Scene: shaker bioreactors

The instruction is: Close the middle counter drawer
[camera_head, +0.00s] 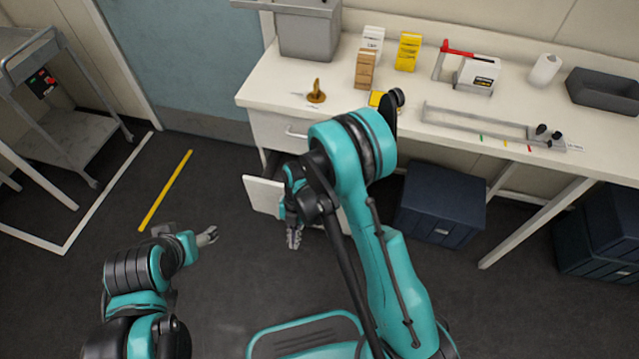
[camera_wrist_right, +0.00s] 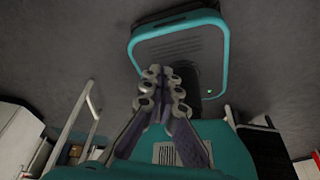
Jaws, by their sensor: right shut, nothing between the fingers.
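The middle counter drawer (camera_head: 262,196) is pulled out from under the left end of the white counter. Its pale front stands out over the floor, and my right arm hides its right part. My right gripper (camera_head: 294,238) points down just in front of the drawer front, shut and empty; I cannot tell whether it touches the drawer. In the right wrist view its fingers (camera_wrist_right: 163,88) are together with nothing between them. My left gripper (camera_head: 208,237) is to the left, over the floor, apart from the drawer; its finger opening is too small to judge.
The top drawer (camera_head: 268,130) above looks shut. Dark blue boxes (camera_head: 440,205) stand under the counter at right. The countertop (camera_head: 415,150) carries boxes, tools and a tray. A grey cart (camera_head: 75,135) stands at far left. Floor near the yellow strip (camera_head: 166,190) is clear.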

